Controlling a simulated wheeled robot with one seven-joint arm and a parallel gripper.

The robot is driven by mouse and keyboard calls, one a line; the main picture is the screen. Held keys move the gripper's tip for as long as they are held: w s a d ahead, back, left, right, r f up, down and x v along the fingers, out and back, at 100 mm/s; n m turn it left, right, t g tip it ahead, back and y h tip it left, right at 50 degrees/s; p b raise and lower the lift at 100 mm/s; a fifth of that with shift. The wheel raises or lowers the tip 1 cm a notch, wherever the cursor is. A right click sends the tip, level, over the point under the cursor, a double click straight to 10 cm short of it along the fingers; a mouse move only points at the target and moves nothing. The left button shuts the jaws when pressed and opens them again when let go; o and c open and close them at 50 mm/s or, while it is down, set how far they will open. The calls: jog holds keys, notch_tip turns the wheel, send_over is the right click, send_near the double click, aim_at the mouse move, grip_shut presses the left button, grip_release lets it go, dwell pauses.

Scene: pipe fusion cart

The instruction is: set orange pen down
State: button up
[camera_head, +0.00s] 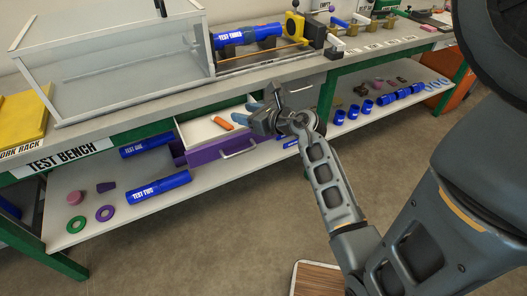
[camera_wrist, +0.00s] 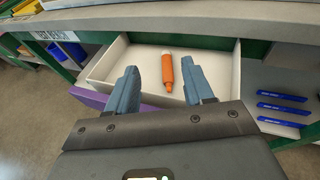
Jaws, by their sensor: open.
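The orange pen (camera_head: 222,123) lies in the open white-lined drawer (camera_head: 196,130) under the bench top. It also shows in the wrist view (camera_wrist: 168,73), lying on the drawer floor (camera_wrist: 205,65) with its pale end toward the back. My gripper (camera_head: 254,112) is at the right side of the drawer in the head view. In the wrist view my gripper (camera_wrist: 164,90) is open, its two blue-grey fingers apart, with the pen showing between and beyond them. The fingers do not appear to touch the pen. The drawer has a purple front (camera_head: 215,153) with a handle.
A clear tank (camera_head: 110,65) and a blue test tube in a fixture (camera_head: 245,37) stand on the bench top. Blue tubes (camera_head: 160,187), rings and small parts lie on the lower shelf. The bench edge overhangs the drawer's back. The floor (camera_head: 230,230) in front is clear.

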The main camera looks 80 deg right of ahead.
jog(key=a+r+m+t+y, duration=0.2)
jog(key=a+m, duration=0.1)
jog(key=a, duration=0.6)
jog(key=s+a+r+m+t+y, duration=0.1)
jog(key=a+m, duration=0.3)
jog(key=a, duration=0.5)
jog(key=a+r+m+t+y, duration=0.2)
jog(key=a+m, duration=0.1)
jog(key=a, duration=0.6)
jog(key=s+a+r+m+g+y, duration=0.1)
jog(key=s+a+m, duration=0.4)
jog(key=s+m, duration=0.3)
jog(key=s+a+r+m+g, duration=0.2)
jog(key=s+a+m, duration=0.4)
jog(key=s+m, duration=0.3)
jog(key=m, duration=0.3)
jog(key=shift+a+r+m+y, duration=0.2)
jog(key=shift+m+y, duration=0.1)
jog(key=shift+y, duration=0.1)
